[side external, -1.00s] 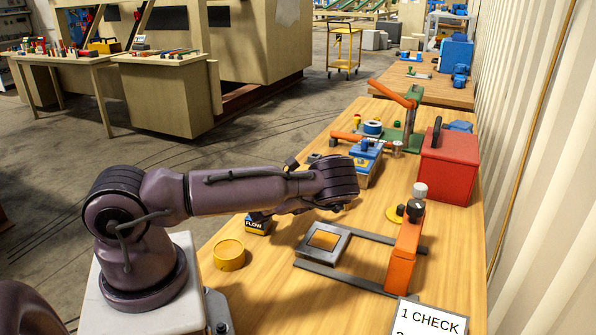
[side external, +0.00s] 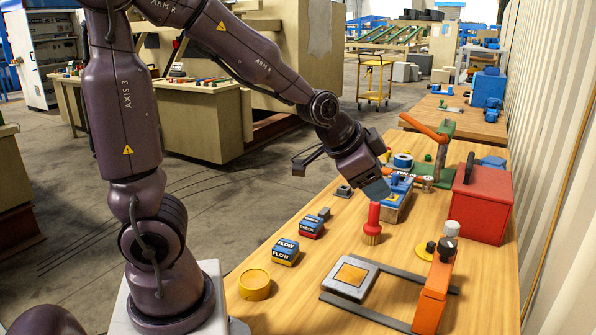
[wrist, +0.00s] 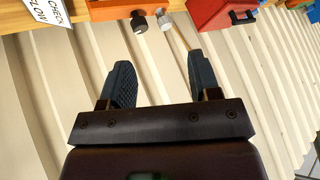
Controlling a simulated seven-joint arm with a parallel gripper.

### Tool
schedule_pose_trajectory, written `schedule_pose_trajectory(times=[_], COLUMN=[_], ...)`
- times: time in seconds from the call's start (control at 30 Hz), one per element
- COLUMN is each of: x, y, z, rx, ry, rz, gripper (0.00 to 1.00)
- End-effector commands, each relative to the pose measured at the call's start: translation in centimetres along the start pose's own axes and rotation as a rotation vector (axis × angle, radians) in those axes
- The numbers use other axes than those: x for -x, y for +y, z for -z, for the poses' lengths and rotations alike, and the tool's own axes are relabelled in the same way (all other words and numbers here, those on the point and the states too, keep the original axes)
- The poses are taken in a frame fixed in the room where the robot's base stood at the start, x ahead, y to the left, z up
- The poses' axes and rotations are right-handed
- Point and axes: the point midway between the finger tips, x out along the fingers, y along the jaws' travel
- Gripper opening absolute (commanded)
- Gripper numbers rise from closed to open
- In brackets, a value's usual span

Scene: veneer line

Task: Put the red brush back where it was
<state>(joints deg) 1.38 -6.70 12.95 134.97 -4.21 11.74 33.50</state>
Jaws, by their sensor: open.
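The red brush (side external: 373,222) stands upright on the wooden bench, its red handle up and its tan bristle end down. It is not visible in the wrist view. My gripper (side external: 377,189) is behind and above the brush in the side view, apparently apart from it. In the wrist view my gripper (wrist: 160,76) has its two dark fingers wide apart with nothing between them. It is tilted, facing the ribbed wall. The place where the brush was before cannot be told from these frames.
The orange stand (side external: 432,290) with knobs and a metal frame (side external: 351,277) is at the front right. A red box (side external: 482,205) stands by the wall. Blue blocks (side external: 397,190) lie behind the brush. FLOW boxes (side external: 285,252) and a yellow tin (side external: 255,285) line the left edge.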

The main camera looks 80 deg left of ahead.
Motion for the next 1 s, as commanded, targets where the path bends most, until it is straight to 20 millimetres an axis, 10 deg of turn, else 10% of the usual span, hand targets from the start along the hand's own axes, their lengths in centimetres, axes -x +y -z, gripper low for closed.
schedule_pose_trajectory(times=[0.2,0.4,1.0], x=[9.2,13.6,14.6], y=[5.1,7.4,7.9], z=[-1.9,-4.9,-5.8], rx=[0.197,0.301,0.332], ry=[-0.069,-0.154,-0.183], rz=[-0.128,-0.133,-0.126], gripper=[0.57,0.57,0.57])
